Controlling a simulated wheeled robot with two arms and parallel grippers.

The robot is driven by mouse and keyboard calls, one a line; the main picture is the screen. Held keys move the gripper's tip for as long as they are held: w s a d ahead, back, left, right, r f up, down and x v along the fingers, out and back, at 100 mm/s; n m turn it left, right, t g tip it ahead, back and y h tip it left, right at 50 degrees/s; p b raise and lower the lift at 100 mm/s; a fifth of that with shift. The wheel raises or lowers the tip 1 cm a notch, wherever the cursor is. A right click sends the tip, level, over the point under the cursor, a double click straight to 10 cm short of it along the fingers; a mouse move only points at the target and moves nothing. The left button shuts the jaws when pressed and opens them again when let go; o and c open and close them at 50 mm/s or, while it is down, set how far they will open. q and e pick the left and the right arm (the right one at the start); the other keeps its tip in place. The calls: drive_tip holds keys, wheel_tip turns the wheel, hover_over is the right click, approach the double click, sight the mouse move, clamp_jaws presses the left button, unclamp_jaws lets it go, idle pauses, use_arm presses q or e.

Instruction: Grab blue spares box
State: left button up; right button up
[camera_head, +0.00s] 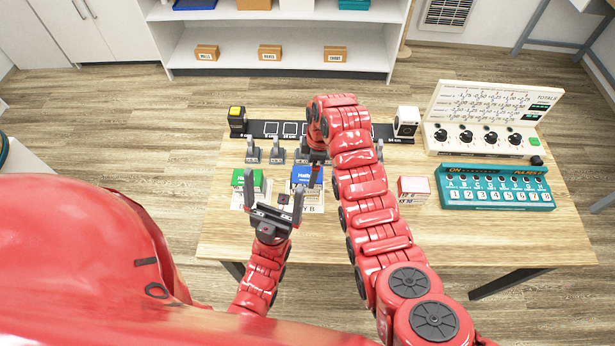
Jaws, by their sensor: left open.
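A blue box (303,173) with white lettering stands on the wooden table near its middle. I cannot read its lettering clearly, so I cannot confirm that it is the spares box. My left gripper (282,188) is open and empty, with its fingers pointing away from me toward the back of the table. My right gripper (316,157) hangs at the end of the bent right arm, just behind the blue box in the picture. Its jaws are mostly hidden.
A green box (241,178) stands left of the blue one, behind the left finger. A red and white box (413,186) stands right of my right arm. Grey levers (253,152) stand behind. A teal switch panel (496,187) and a dial panel (484,118) occupy the table's right.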

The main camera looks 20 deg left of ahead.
sight(308, 174)
drive_tip(key=shift+a+f+p, duration=0.25)
drive_tip(key=shift+f+p, duration=0.2)
drive_tip(key=shift+p, duration=0.05)
drive_tip(key=shift+a+f+p, duration=0.35)
drive_tip(key=shift+f, duration=0.2)
drive_tip(key=shift+w+a+f, duration=0.1)
drive_tip(key=shift+a+f, duration=0.05)
drive_tip(key=shift+f, duration=1.2)
drive_tip(key=c, duration=1.4)
